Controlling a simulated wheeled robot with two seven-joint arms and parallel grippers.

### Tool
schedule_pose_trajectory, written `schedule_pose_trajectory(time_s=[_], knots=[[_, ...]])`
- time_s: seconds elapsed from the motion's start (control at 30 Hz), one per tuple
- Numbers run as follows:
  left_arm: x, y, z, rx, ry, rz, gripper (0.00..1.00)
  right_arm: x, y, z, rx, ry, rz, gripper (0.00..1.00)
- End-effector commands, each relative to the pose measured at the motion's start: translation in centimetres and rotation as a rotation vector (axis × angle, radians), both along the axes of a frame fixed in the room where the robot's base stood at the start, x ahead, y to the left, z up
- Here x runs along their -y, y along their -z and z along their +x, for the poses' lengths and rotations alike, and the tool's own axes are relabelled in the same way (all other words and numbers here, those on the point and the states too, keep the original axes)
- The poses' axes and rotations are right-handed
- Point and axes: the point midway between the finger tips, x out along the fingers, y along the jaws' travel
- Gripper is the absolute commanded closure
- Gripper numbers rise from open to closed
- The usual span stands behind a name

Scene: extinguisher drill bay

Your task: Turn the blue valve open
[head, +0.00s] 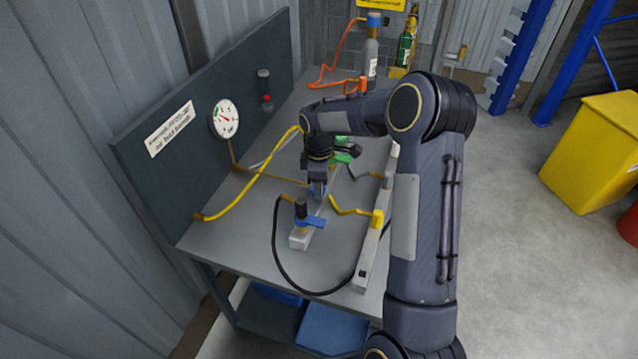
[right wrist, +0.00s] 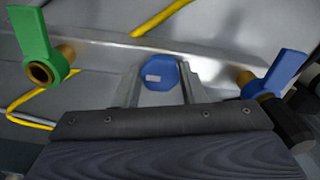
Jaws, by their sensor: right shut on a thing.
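My right gripper (head: 318,196) points down over the workbench, between a green valve (head: 343,157) and a blue lever valve (head: 312,221). In the right wrist view its two fingers (right wrist: 159,88) are shut on a blue many-sided knob (right wrist: 160,72), one finger on each side. The knob has a small pale mark on its face. The blue lever (right wrist: 285,75) is to the right of the fingers and the green lever (right wrist: 36,42) to the left, both apart from them. In the head view the knob is mostly hidden by the gripper. My left gripper is not in view.
The bench (head: 232,236) has a back panel (head: 165,170) with a round gauge (head: 224,118). A yellow hose (head: 250,180) and a black hose (head: 277,250) lie around the valves. Cylinders (head: 371,50) stand at the back. A yellow bin (head: 590,150) stands right on open floor.

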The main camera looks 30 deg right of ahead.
Motion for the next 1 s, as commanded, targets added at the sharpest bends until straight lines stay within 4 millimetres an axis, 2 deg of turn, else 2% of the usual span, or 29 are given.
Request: schedule_pose_trajectory(time_s=[0.57, 0.6, 0.73, 0.77, 1.0], knots=[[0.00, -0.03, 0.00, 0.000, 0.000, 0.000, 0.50, 0.07, -0.11, 0.10, 0.004, -0.035, -0.001, 0.86], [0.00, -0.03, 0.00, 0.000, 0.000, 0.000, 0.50, 0.07, -0.11, 0.10, 0.004, -0.035, -0.001, 0.61], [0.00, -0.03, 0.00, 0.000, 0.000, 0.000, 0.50, 0.05, -0.09, 0.07, 0.003, -0.034, -0.001, 0.44], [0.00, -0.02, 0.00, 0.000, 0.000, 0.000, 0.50, 0.05, -0.08, 0.07, 0.003, -0.034, -0.001, 0.41], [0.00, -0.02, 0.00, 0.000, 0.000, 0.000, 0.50, 0.02, -0.06, 0.05, 0.001, -0.033, -0.001, 0.41]])
